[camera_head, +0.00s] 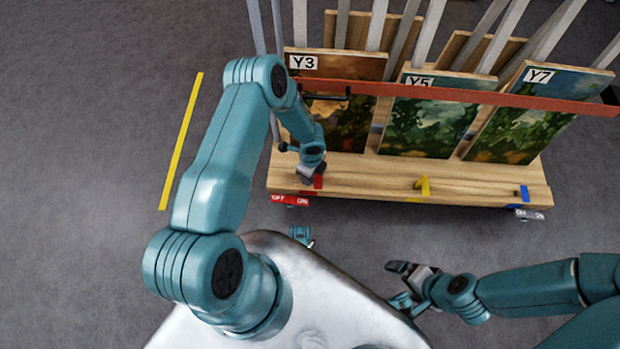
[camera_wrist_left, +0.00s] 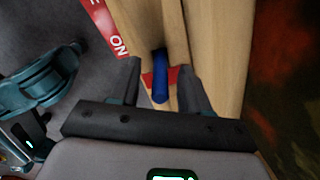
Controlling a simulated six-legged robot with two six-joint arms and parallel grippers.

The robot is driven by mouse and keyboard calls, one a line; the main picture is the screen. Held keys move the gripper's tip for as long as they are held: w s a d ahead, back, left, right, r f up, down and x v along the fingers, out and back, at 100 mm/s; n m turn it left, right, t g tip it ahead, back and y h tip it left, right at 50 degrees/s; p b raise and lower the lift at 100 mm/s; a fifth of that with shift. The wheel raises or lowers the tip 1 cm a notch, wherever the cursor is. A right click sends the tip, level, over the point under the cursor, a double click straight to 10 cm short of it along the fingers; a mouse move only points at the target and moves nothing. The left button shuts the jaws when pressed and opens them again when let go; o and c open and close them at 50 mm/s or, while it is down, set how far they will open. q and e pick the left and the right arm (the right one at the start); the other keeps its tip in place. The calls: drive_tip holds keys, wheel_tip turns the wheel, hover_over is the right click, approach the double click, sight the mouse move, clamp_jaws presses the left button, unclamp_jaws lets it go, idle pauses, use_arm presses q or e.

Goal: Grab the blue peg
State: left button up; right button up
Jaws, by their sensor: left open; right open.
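A blue peg (camera_wrist_left: 159,78) shows in the left wrist view, by a red patch (camera_wrist_left: 146,79) on the wooden base. My left gripper (camera_wrist_left: 160,86) is open, with one finger on each side of the peg; I cannot tell whether either touches it. In the head view my left gripper (camera_head: 311,177) is at the left end of the wooden base (camera_head: 360,180), by the red patch, and the peg is hidden there. My right gripper (camera_head: 408,272) is open and empty over the floor, in front of the base.
Paintings labelled Y3 (camera_head: 303,62), Y5 and Y7 (camera_head: 539,75) lean in the rack behind a red bar (camera_head: 450,95). A yellow patch (camera_head: 423,186) and a blue patch (camera_head: 521,195) mark the base's front edge. A yellow floor line (camera_head: 181,140) lies left. The floor around is clear.

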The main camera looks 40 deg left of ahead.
use_arm(q)
drive_tip(key=shift+f, duration=0.75)
drive_tip(key=shift+r, duration=0.1)
clamp_jaws()
